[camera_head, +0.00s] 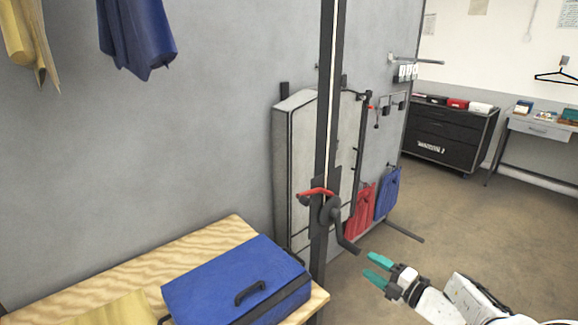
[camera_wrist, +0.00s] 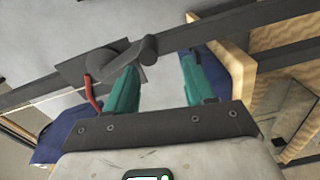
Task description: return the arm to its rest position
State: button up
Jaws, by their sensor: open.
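My gripper (camera_head: 377,268) has teal fingers and reaches in from the lower right in the head view. Its fingers are apart with nothing between them. In the wrist view the two teal fingers of my gripper (camera_wrist: 160,80) also stand apart and empty. In the head view a dark post (camera_head: 327,130) with a red-handled crank (camera_head: 328,208) stands to the left of my gripper. The crank's grey arm ends a little above and left of the fingertips, with a gap in the picture. In the wrist view the crank (camera_wrist: 120,58) appears behind the left finger.
A wooden table (camera_head: 215,235) with a blue case (camera_head: 235,280) is at lower left. A black drawer chest (camera_head: 450,135) is at the back. Open floor (camera_head: 480,215) lies right.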

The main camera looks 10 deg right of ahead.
jog(key=s+d+f+n+g+h+b, duration=0.15)
jog(key=s+d+f+n+g, duration=0.3)
jog(key=s+f+n, duration=0.65)
jog(key=s+d+f+n+g+h+b, duration=0.1)
jog(key=s+d+f+n+g+h, duration=0.3)
jog(key=s+f+n, duration=0.75)
jog(key=s+a+n+g+h+b, duration=0.1)
jog(key=s+a+n+g+h, duration=0.2)
jog(key=s+n, duration=0.85)
jog(key=s+a+r+n+g+h+b, duration=0.1)
jog(key=s+a+r+n, duration=0.3)
jog(key=s+n, duration=0.3)
jog(key=s+a+r+n+g, duration=0.1)
jog(key=s+a+r+n, duration=0.4)
jog(key=s+r+n, duration=0.1)
jog(key=shift+s+a+r+n+h+b, duration=0.3)
jog(key=shift+s+r+n+h+b, duration=0.15)
jog(key=shift+s, duration=0.4)
jog(key=shift+f, duration=0.1)
